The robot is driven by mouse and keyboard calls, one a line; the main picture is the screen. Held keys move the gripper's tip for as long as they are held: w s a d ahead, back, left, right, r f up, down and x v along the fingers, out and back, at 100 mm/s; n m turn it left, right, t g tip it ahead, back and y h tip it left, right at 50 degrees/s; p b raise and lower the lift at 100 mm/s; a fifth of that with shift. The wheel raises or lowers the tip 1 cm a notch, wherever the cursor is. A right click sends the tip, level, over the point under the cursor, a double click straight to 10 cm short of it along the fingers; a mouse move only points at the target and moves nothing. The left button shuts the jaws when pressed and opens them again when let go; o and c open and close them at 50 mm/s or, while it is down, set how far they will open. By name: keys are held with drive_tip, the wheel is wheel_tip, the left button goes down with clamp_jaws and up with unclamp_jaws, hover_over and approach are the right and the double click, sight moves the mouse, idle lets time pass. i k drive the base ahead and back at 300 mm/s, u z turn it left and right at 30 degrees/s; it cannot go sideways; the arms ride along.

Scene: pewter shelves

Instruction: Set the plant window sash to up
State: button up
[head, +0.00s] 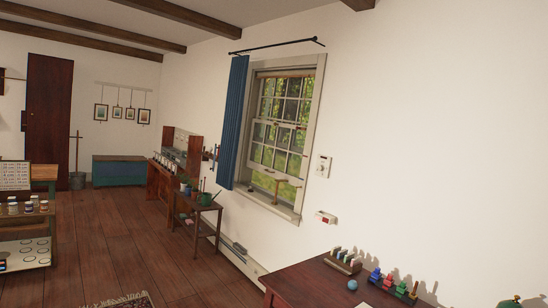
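The window (310,110) is set in the long white wall, right of the picture's middle, in a pale grey frame. Its sash (262,168) has several small panes with greenery behind them. Its bottom rail appears to sit above the sill (270,203), with green showing in the gap. A small brown T-shaped piece (277,186) stands at this gap; I cannot tell what it is. My gripper is not in the head view.
A blue curtain (235,120) hangs at the window's left. A small side table (196,208) with a green pot (205,199) stands left of the window. A dark red table (320,285) with coloured items fills the lower right. The wooden floor (120,240) is mostly clear at the left middle.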

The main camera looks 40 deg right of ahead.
sight(284, 177)
drive_tip(key=z, duration=0.25)
drive_tip(key=i, duration=2.3)
drive_tip(key=z, duration=0.55)
drive_tip(key=i, duration=1.4)
drive_tip(key=z, duration=0.45)
drive_tip(key=i, duration=1.6)
drive_tip(key=z, duration=0.35)
drive_tip(key=i, duration=1.75)
drive_tip(key=z, duration=0.15)
